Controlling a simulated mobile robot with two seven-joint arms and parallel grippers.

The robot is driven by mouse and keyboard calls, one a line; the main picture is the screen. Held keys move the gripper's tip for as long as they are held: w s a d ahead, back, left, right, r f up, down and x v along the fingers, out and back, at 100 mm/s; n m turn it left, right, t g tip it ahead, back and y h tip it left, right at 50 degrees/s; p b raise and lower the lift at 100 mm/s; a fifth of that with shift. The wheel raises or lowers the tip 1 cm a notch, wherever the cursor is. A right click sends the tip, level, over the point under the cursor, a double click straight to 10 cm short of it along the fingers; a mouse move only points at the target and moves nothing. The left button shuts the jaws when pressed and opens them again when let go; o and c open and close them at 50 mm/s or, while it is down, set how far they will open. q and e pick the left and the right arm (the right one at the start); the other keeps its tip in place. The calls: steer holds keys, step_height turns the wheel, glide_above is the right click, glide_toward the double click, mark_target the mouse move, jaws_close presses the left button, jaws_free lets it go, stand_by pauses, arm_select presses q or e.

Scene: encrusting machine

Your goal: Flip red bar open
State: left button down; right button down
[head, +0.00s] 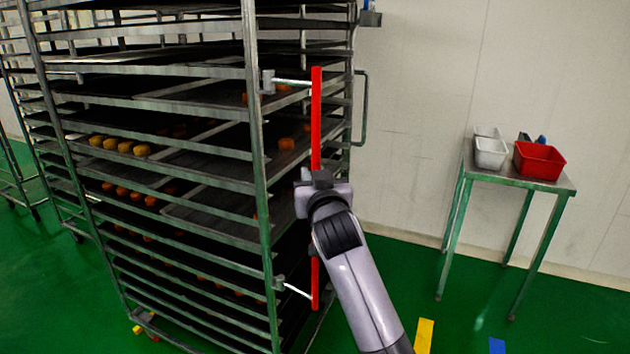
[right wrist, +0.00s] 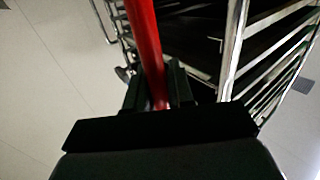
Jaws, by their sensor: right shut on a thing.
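The red bar (head: 316,120) stands upright at the front right of the tall metal rack (head: 254,120). Two short metal arms join it to the rack post, one near its top and one near its bottom. My right gripper (head: 316,180) is shut on the bar near its middle and hides that part. In the right wrist view the red bar (right wrist: 146,45) runs between the two dark fingers (right wrist: 160,88). The bar sits out to the right of the rack post, apart from it. My left gripper is not in view.
The rack holds several dark trays with small orange and yellow pieces. A metal side table (head: 520,176) at the right carries white containers (head: 490,152) and a red bin (head: 540,160). Green floor between rack and table is clear, apart from yellow (head: 424,335) and blue markings.

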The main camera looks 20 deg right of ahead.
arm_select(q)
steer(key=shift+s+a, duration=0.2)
arm_select(e)
steer(key=shift+s+d+f, duration=0.2)
steer(key=shift+d+f, duration=0.1)
steer(key=shift+f, duration=0.05)
steer(key=c, duration=1.2)
jaws_free()
steer(key=shift+o, duration=0.6)
steer(key=shift+s+d+r, duration=0.15)
steer(key=shift+s+d, duration=0.05)
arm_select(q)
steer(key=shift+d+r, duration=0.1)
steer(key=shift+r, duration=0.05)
arm_select(e)
steer(key=shift+a, duration=0.1)
